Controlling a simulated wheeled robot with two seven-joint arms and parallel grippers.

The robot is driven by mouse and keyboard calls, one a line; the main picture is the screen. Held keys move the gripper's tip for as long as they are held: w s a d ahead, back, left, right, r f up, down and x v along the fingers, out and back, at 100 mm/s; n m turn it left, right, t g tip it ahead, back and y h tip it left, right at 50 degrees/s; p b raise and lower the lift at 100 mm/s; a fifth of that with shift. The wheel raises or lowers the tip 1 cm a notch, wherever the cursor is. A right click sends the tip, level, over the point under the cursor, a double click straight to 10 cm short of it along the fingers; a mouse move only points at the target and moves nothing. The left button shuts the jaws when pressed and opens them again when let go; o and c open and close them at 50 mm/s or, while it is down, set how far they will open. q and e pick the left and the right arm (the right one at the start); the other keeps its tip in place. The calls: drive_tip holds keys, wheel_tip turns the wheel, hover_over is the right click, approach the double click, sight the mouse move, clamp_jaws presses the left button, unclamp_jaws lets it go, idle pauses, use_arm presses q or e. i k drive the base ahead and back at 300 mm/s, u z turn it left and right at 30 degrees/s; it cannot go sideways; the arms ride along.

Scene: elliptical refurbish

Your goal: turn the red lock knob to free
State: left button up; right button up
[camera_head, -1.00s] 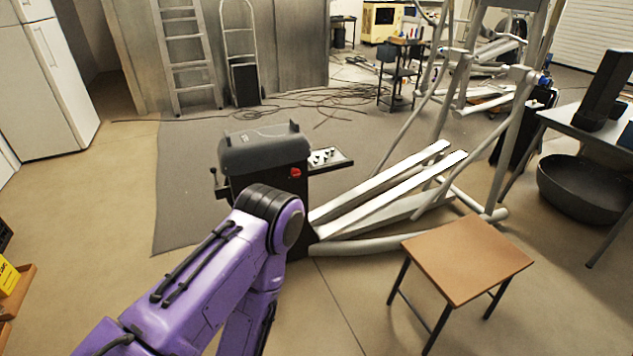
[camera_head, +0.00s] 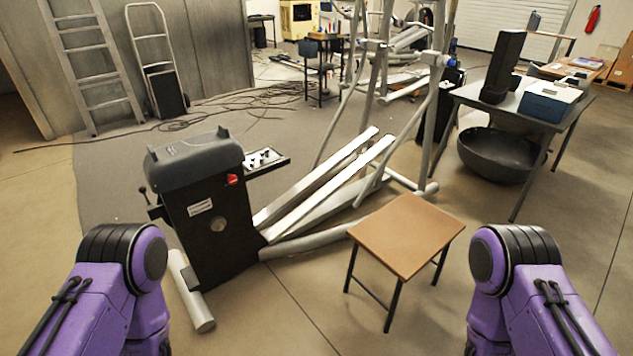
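The red lock knob (camera_head: 232,179) is a small red piece on the upper right of the dark front housing (camera_head: 208,225) of the elliptical machine. It is too small to tell which way it is turned. Both my purple arms show at the bottom of the head view, one at the left and one at the right. Neither gripper is in the picture. Neither visible arm part covers the knob, and both are apart from the housing.
A wooden-topped stool (camera_head: 408,233) stands right of the housing. The machine's white rails (camera_head: 335,180) run back to the right. A grey tube (camera_head: 190,290) lies on the floor before the housing. A table (camera_head: 520,105) and a black bowl (camera_head: 500,155) are at right.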

sight(231, 179)
drive_tip(key=u, duration=0.4)
drive_tip(key=i, duration=1.05)
drive_tip(key=z, duration=0.25)
